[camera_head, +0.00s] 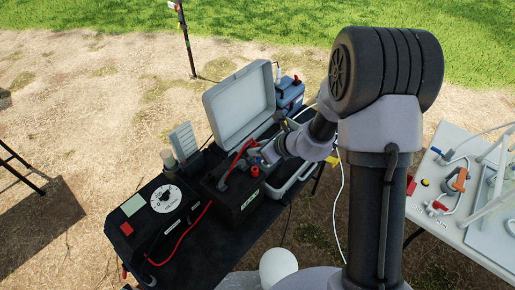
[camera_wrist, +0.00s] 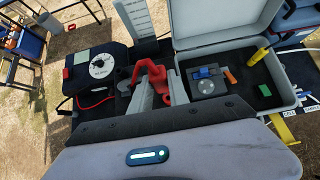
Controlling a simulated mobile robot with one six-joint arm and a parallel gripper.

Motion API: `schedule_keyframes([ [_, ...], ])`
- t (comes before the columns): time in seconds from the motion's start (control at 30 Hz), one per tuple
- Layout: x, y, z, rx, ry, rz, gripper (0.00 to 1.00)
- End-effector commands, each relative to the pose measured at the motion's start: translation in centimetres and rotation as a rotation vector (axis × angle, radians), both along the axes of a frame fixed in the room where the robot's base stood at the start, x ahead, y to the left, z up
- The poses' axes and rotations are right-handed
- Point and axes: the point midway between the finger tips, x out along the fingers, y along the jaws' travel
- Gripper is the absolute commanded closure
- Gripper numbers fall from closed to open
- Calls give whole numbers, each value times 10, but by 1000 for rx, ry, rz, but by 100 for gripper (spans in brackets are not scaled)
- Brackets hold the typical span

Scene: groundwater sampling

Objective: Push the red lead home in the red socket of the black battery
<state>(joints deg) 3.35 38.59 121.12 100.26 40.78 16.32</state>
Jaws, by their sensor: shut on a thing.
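The black battery (camera_head: 238,199) stands on the dark table, between the dial box and the open grey case. A red knob-like part (camera_head: 255,171) shows on its top; I cannot tell for sure that it is the red socket. My gripper (camera_head: 258,156) is just above the battery top, shut on the red lead (camera_head: 240,151), whose cable arches to the left. In the wrist view the red lead (camera_wrist: 152,71) shows between the grey fingers of my gripper (camera_wrist: 161,88). The lead's tip and its contact with the socket are hidden.
The black dial box (camera_head: 150,222) with a red cable lies left of the battery. The open grey case (camera_head: 242,102) stands behind, holding a meter (camera_wrist: 209,82). A blue box (camera_head: 290,93) is farther back. A light table (camera_head: 460,215) with fittings stands at right.

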Motion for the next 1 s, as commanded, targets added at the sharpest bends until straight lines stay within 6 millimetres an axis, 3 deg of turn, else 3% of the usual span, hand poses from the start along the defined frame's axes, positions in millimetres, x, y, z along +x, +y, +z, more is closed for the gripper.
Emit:
schedule_keyframes([
  [0.03, 0, 0, -14, 0, 0, 0, 100],
  [0.23, 0, 0, -35, 0, 0, 0, 100],
  [1.0, 0, 0, -36, -1, -1, 1, 100],
])
